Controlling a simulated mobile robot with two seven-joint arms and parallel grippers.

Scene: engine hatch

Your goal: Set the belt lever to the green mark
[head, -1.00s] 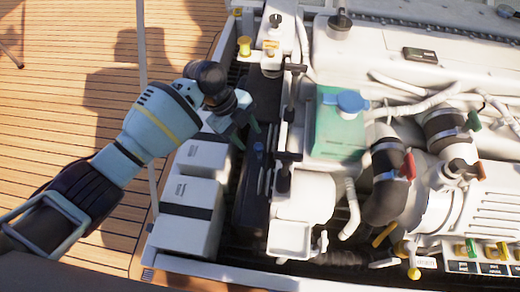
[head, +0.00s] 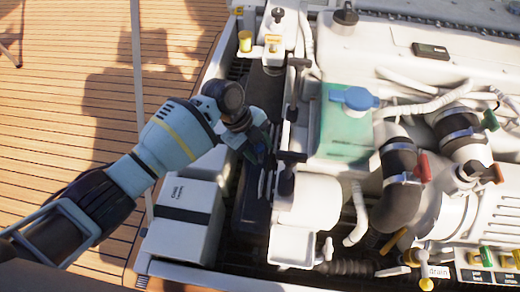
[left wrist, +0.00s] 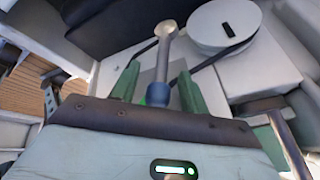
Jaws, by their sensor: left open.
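The belt lever (left wrist: 161,62) shows in the left wrist view as a grey rod with a round far end and a blue near end. My left gripper (left wrist: 158,82) has its two green fingers apart, one on each side of the rod. I cannot tell whether either finger touches it. In the head view my left gripper (head: 260,152) is down at the engine's left side, over the dark gap, and mostly hides the lever. My right gripper is not in view.
A white round cover (left wrist: 222,25) and a dark belt lie beyond the lever. A black T-handle (head: 290,157) stands close right of my gripper. A green tank with a blue cap (head: 354,98) is farther right. A white box (head: 183,215) stands at left, near wooden deck (head: 85,90).

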